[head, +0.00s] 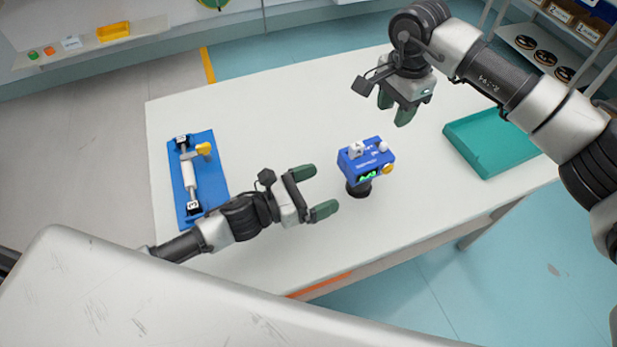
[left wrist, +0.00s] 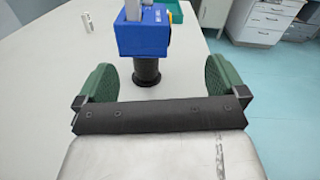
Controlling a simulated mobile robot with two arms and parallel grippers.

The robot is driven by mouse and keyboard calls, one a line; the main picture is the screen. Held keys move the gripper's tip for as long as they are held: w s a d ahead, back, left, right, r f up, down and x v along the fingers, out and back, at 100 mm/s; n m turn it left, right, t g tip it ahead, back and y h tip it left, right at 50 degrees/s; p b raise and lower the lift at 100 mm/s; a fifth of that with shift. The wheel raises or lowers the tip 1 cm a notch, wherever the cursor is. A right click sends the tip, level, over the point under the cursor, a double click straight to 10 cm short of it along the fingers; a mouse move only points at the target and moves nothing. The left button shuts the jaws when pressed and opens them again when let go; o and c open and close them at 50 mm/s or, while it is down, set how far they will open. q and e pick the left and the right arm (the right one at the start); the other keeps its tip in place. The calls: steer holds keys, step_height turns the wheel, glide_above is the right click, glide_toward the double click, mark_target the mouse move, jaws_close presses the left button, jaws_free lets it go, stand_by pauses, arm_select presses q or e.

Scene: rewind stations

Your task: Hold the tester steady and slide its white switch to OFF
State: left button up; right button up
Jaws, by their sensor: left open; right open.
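The tester (head: 366,162) is a blue box on a short black stand, upright near the middle of the white table. White parts show on its top, a yellow knob on its right side and a small green display on its front. Which white part is the switch, and its position, I cannot tell. My left gripper (head: 316,192) is open and empty, just left of the tester and apart from it. In the left wrist view the tester (left wrist: 145,38) stands ahead between the open fingers. My right gripper (head: 395,108) is open and empty, above and behind the tester.
A blue board (head: 207,172) with a white cylinder and a yellow knob lies at the table's left. A teal tray (head: 485,166) lies at the right. Shelves stand at the back right.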

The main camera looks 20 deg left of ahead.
mark_target(346, 166)
arm_select(q)
steer(key=shift+m, duration=0.7)
steer(key=w+d, duration=0.4)
steer(key=w, duration=0.1)
steer(key=w+d+r, duration=0.1)
steer(key=w+d, duration=0.1)
steer(key=w, duration=0.1)
steer(key=shift+w+d, duration=0.1)
steer(key=shift+w, duration=0.05)
